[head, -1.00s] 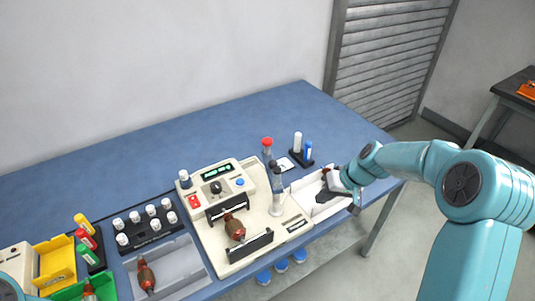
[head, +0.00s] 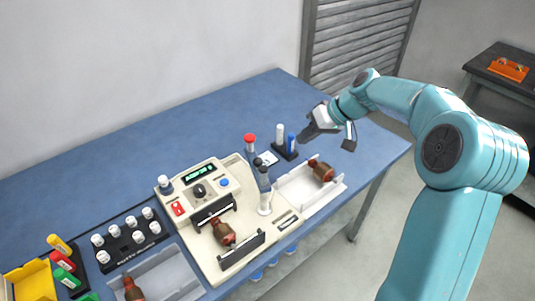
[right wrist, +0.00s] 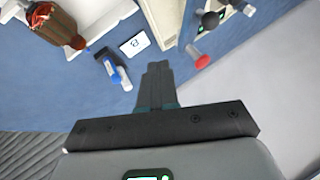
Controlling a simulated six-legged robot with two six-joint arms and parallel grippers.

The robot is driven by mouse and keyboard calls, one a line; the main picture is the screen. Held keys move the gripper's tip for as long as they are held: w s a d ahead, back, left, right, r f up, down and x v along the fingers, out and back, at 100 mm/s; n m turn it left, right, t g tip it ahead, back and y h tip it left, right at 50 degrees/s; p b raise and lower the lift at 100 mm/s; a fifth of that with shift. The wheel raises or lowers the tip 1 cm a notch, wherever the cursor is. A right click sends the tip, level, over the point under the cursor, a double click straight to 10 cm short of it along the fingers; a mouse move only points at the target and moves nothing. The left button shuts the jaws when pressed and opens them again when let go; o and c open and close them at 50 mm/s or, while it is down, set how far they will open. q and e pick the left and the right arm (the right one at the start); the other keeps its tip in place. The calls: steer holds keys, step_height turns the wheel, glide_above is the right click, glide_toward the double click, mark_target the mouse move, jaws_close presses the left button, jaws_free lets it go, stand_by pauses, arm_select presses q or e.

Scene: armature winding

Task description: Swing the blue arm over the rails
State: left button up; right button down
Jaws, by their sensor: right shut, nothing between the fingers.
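The cream winding machine (head: 196,238) stands on the blue table. Two black rails (head: 243,250) are on it, with a copper-brown armature (head: 223,232) between them. A grey upright post (head: 264,188) with a dark top and pale base stands at its right side. I cannot make out which part is the blue arm. My right gripper (head: 308,132) is shut and empty, above the table near the pen stand, right of and behind the machine. Its closed fingers (right wrist: 157,82) show in the right wrist view. My left gripper is not in view.
A white tray (head: 333,197) right of the machine holds another armature (head: 321,170). A red-topped post (head: 250,141) and a stand with white and blue pens (head: 286,150) are behind. A black rack (head: 138,246) of white-capped pieces is left.

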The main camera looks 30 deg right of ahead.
mark_target(257, 161)
steer(key=w+a+f+p, duration=0.3)
steer(key=w+a+f, duration=0.3)
steer(key=a+f, duration=0.1)
steer(key=shift+a+f, duration=0.25)
steer(key=shift+f, duration=0.25)
steer(key=shift+w+a+n+b, duration=0.1)
steer(key=shift+w+n+b, duration=0.05)
steer(key=shift+n+b, duration=0.2)
